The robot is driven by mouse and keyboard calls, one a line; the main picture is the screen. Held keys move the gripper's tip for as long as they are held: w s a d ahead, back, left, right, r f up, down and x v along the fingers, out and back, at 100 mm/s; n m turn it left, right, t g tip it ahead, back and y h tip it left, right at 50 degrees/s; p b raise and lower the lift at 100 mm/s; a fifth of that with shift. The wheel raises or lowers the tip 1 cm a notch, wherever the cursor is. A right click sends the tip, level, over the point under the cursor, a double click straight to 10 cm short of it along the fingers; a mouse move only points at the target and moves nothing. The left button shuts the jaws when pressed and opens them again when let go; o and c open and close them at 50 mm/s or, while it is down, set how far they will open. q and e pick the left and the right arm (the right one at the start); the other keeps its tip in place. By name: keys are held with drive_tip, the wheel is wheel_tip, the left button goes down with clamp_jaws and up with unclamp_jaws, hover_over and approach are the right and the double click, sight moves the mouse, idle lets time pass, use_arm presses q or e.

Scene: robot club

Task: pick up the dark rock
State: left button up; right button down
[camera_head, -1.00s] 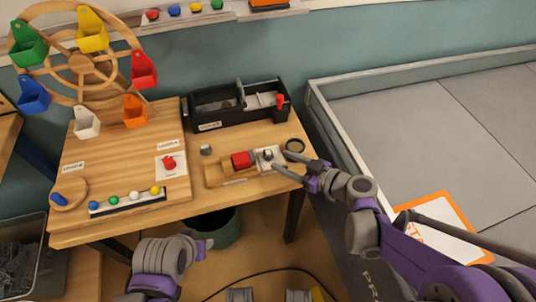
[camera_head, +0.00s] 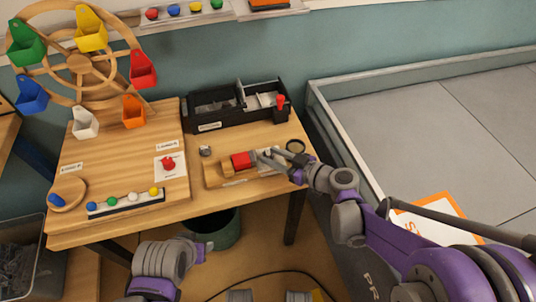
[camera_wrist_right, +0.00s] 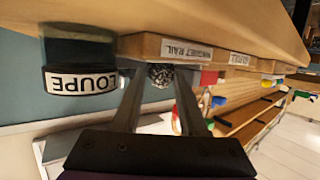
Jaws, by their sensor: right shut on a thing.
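The dark rock (camera_wrist_right: 160,75) shows as a speckled, dark grey lump between the fingertips of my right gripper (camera_wrist_right: 158,80) in the right wrist view. In the head view my right gripper (camera_head: 264,155) is at the wooden rail board (camera_head: 216,181), just right of the red block (camera_head: 241,161). The fingers are shut on the rock and mostly hide it there. I cannot tell whether it is clear of the board. My left gripper (camera_head: 204,246) is low in front of the table, its fingers unclear.
A small grey lump (camera_head: 205,150) lies left of the board. A black divided tray (camera_head: 210,127) stands behind, and the round loupe (camera_head: 295,146) is close right of my gripper. A wooden wheel with coloured buckets (camera_head: 82,66) stands at the left.

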wheel_tip(320, 180, up, 18)
drive_tip(key=p, duration=0.5)
use_arm(q)
wheel_tip(320, 180, up, 16)
drive_tip(key=w+p, duration=0.2)
drive_tip(key=p, duration=0.7)
use_arm(e)
drive_tip(key=w+d+f+m+t+h, duration=0.1)
drive_tip(key=w+d+m+t+h, duration=0.25)
drive_tip(key=d, duration=0.55)
drive_tip(key=w+d+f+m+t+h, duration=0.15)
drive_tip(key=d+m+h, duration=0.25)
drive_tip(key=d, duration=0.4)
use_arm(q)
wheel_tip(320, 180, down, 11)
drive_tip(key=s+b, duration=0.2)
drive_tip(key=b, duration=0.7)
use_arm(e)
drive_tip(key=s+a+r+n+g+y, duration=0.1)
drive_tip(key=s+a+n+g+y, duration=0.1)
drive_tip(key=a, duration=0.6)
drive_tip(key=s+a+r+n+g+y, duration=0.1)
drive_tip(key=s+a+n+g+y, duration=0.2)
drive_tip(key=a, duration=0.6)
drive_tip(key=shift+r+n+y, duration=0.25)
drive_tip(key=shift+n+y, duration=1)
